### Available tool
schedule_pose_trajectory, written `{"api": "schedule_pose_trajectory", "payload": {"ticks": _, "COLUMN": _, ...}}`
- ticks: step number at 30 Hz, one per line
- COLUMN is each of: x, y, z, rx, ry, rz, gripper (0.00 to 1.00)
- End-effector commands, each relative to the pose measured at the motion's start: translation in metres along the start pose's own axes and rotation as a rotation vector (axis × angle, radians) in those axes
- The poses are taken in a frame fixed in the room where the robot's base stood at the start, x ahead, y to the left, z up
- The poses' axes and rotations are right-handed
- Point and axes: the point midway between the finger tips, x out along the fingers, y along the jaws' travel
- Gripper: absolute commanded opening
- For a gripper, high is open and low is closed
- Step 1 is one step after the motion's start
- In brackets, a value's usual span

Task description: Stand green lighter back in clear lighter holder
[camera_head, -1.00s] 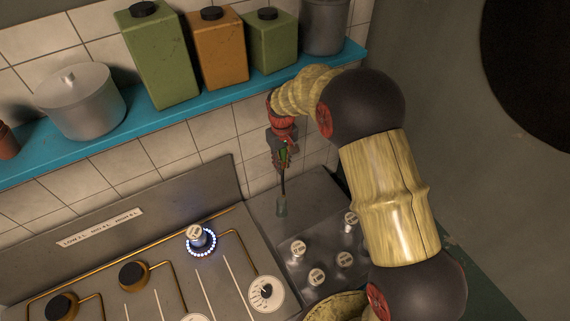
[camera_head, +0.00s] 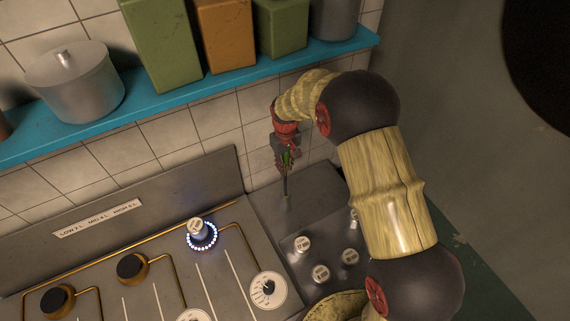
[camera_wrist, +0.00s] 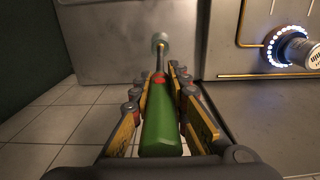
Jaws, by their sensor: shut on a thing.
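My gripper (camera_head: 285,158) is shut on the green lighter (camera_wrist: 160,120), with its fingers on both sides of the green handle. The lighter's dark stem points down in the head view, and the green handle (camera_head: 287,157) shows between the fingers. The small clear lighter holder (camera_wrist: 159,39) is at the far end of the stem in the wrist view. In the head view the holder (camera_head: 286,201) is on the grey surface right of the stove, under the stem. The tip meets or overlaps the holder; I cannot tell how deep it sits inside.
Several small labelled canisters (camera_head: 320,273) stand on the grey surface nearer me. A burner (camera_head: 202,237) with a lit ring and a can on it is to the left. A blue shelf (camera_head: 180,98) with a pot and tins is above.

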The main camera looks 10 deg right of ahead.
Motion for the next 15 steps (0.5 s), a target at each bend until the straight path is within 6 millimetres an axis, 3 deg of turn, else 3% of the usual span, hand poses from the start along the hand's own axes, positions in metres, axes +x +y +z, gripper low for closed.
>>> {"api": "schedule_pose_trajectory", "payload": {"ticks": 15, "x": 0.04, "y": 0.0, "z": 0.0, "rx": 0.0, "ry": -0.001, "rz": 0.0, "gripper": 0.0}}
